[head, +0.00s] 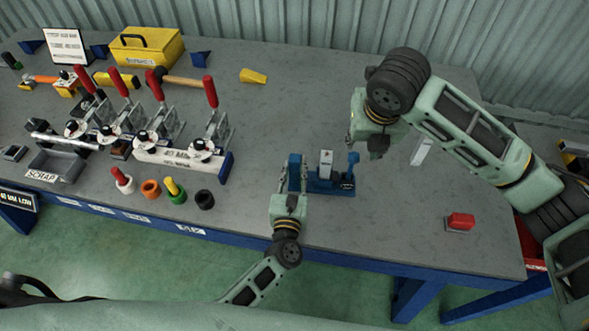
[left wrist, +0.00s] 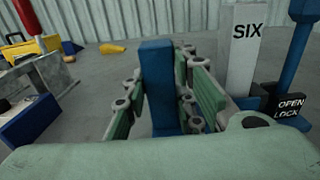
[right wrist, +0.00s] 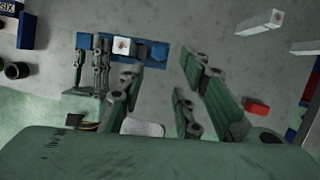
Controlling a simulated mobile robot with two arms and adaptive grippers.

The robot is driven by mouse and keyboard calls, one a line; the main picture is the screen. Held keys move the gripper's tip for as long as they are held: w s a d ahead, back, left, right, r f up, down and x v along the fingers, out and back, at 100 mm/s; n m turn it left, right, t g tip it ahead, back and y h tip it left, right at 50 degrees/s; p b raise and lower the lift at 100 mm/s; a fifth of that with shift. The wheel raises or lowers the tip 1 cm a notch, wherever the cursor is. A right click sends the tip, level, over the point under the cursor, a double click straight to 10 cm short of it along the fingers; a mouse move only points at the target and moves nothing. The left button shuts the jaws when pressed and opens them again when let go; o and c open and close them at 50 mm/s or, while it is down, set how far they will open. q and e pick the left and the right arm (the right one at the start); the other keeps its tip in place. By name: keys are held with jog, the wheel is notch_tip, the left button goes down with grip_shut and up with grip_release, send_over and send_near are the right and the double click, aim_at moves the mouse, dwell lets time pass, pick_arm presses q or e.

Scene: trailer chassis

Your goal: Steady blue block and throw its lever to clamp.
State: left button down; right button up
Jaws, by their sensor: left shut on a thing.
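The blue block (head: 328,184) stands on the bench near its front edge. It has a blue upright post at its left end, a grey-white piece marked SIX (left wrist: 243,45) in the middle, and a blue lever (head: 351,165) standing upright at its right end. A label (left wrist: 289,106) reading OPEN and LOCK sits at the lever's base. My left gripper (head: 293,180) is shut on the block's left post (left wrist: 157,85). My right gripper (head: 376,152) is open and empty, above and to the right of the lever; the block also shows in the right wrist view (right wrist: 150,52).
Toggle clamps with red handles (head: 208,92) stand to the left, with coloured rings (head: 151,188) in front of them. A red button (head: 460,222) is at the right front. Bench around the block is clear.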

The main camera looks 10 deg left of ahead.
jog(key=shift+c, duration=0.5)
jog(key=shift+s+a, duration=0.1)
jog(key=shift+a, duration=0.1)
jog(key=shift+c, duration=1.1)
jog(key=s+a+m, duration=0.1)
jog(key=a, duration=0.1)
jog(key=s+a+f+m+h, duration=0.1)
jog(key=a, duration=0.1)
jog(key=s+a, duration=0.1)
jog(key=a, duration=0.1)
jog(key=shift+s+f+m, duration=0.25)
jog(key=shift+f+m, duration=0.15)
grip_shut()
jog(key=s+a+f+m+t+h, duration=0.1)
jog(key=s+a+m+t+h, duration=0.1)
jog(key=s+a+m+h, duration=0.2)
jog(key=shift+s+a+m, duration=0.45)
jog(key=shift+a+m, duration=0.25)
jog(key=shift+m, duration=0.9)
jog(key=shift+f+t, duration=0.1)
jog(key=shift+t, duration=0.2)
